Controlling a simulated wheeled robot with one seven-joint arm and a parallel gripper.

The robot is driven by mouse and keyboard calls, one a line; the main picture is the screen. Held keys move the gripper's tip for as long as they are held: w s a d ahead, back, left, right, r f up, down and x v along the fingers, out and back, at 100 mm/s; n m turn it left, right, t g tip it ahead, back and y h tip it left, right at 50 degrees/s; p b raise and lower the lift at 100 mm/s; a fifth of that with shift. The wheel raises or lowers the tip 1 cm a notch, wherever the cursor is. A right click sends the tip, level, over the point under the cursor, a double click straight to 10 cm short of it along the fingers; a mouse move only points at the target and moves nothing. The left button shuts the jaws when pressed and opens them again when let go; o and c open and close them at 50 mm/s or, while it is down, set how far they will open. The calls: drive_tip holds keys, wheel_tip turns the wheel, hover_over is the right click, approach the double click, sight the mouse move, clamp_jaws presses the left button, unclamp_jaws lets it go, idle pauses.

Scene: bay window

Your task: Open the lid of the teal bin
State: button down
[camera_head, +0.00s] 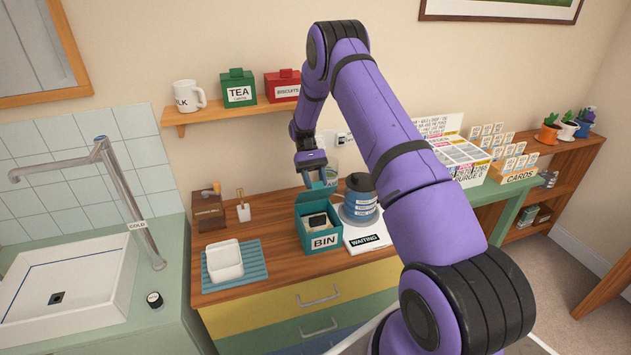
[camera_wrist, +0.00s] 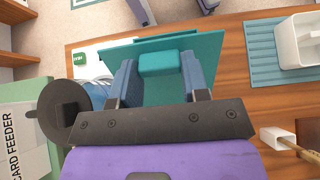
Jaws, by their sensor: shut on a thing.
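The teal bin (camera_head: 323,240), labelled BIN, stands on the wooden counter with its mouth open to view. A dark and pale object (camera_head: 316,221) shows inside it. Its teal lid (camera_head: 318,196) is raised at the back, tilted up from the box; its exact angle is hard to tell. My gripper (camera_head: 313,177) is at the top of the lid. In the wrist view its two blue-grey fingers (camera_wrist: 158,62) are on either side of the lid's teal block handle (camera_wrist: 170,64), shut on it. The lid panel (camera_wrist: 208,72) fills the space behind the handle.
A blue-grey jar with a dark top (camera_head: 360,203) stands close to the bin's right, by a WAITING card (camera_head: 365,241). A white dish (camera_head: 224,262) on a blue mat (camera_head: 248,278) lies left. A shelf (camera_head: 235,113) is above. My arm hides part of the right side.

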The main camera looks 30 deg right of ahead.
idle(0.7)
drive_tip(key=c, duration=0.6)
unclamp_jaws()
